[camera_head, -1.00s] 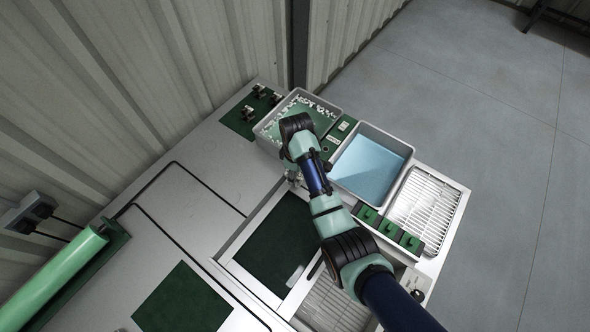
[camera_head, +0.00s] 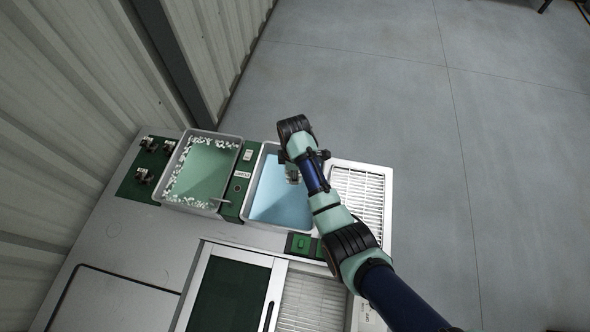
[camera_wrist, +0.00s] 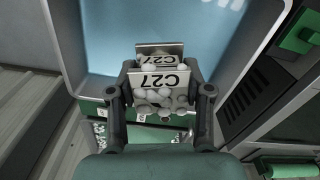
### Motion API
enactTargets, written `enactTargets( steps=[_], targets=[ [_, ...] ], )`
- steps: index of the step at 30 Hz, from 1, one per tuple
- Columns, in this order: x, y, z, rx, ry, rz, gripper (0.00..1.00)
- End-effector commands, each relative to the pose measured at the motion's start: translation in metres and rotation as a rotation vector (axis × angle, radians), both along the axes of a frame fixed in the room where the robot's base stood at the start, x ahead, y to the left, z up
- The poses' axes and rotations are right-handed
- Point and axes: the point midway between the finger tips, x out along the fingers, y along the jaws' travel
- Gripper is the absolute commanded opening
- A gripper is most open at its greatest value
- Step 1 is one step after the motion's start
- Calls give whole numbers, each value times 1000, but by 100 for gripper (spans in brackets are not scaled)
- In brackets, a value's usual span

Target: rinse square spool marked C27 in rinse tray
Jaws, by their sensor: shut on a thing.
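The square spool marked C27 (camera_wrist: 157,82) is between the fingers of my gripper (camera_wrist: 160,95) in the wrist view. Its two square plates are grey-white and its label reads C27. White foam blobs cling around its middle. My gripper is shut on it. The rinse tray (camera_wrist: 240,60) is a pale grey tub with blue liquid, and it lies beyond the spool in the wrist view. In the head view the rinse tray (camera_head: 262,158) is partly covered by my arm, and the spool (camera_head: 292,174) shows small over the blue liquid. Whether it touches the liquid I cannot tell.
A tray of green liquid with white foam (camera_head: 239,145) stands left of the rinse tray. A white slatted rack (camera_head: 389,190) is to its right. Green blocks (camera_head: 301,243) sit in front. Small dark fixtures (camera_head: 143,174) stand at far left.

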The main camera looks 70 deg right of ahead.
Motion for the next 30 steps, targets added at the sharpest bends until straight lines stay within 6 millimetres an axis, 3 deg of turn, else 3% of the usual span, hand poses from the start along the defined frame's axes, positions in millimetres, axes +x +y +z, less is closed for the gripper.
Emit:
enactTargets(
  steps=[30],
  targets=[
    [0, 0, -129, 1, 0, -2, 20]
  ],
)
